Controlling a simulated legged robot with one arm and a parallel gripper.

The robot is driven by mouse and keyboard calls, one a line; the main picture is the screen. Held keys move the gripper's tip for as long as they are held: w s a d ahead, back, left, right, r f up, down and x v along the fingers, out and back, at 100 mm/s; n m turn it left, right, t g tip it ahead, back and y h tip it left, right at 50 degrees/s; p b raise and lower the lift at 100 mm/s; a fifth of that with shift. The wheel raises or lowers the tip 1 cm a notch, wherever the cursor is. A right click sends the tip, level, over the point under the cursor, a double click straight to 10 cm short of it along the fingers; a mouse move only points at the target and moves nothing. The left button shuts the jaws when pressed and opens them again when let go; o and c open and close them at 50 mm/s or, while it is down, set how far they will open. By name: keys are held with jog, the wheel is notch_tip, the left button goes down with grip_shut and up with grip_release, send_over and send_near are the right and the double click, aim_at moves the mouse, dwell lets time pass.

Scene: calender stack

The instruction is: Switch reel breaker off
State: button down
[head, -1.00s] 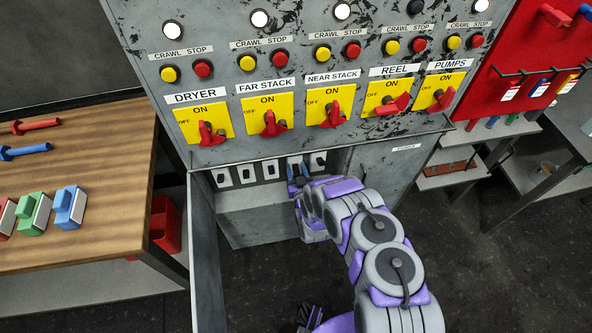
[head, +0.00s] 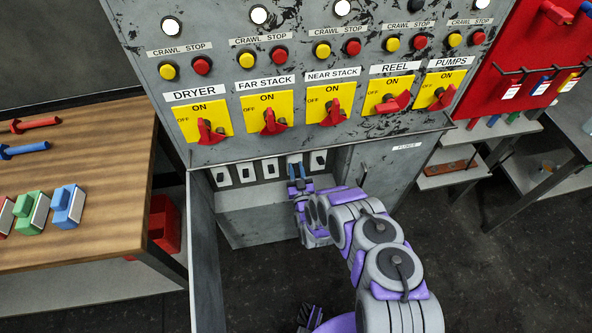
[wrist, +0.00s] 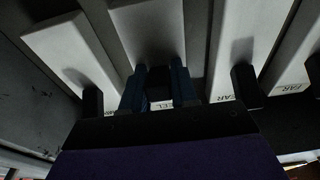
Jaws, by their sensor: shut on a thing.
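The reel breaker (head: 293,159) is a white plate, fourth from the left in a row of breakers inside the open lower compartment. In the wrist view its plate (wrist: 152,32) has a partly hidden label ending in "EEL". My gripper (head: 298,183) is at the lower part of this breaker. In the wrist view my gripper (wrist: 159,88) has its two blue fingers on both sides of the breaker's dark toggle (wrist: 159,80), shut on it. The fingers hide part of the toggle, and I cannot tell its exact position.
Neighbouring breakers stand close on both sides, the nearest on the right (head: 318,161). Above are yellow rotary switches, including the reel switch (head: 388,97) with its red handle turned sideways. An open door (head: 202,245) stands left of the compartment. A wooden table (head: 80,220) is farther left.

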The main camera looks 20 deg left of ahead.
jog(key=shift+f+t, duration=0.15)
jog(key=shift+t, duration=0.25)
jog(key=shift+y, duration=0.3)
jog(key=c, duration=1)
grip_release()
jog(key=shift+o, duration=0.2)
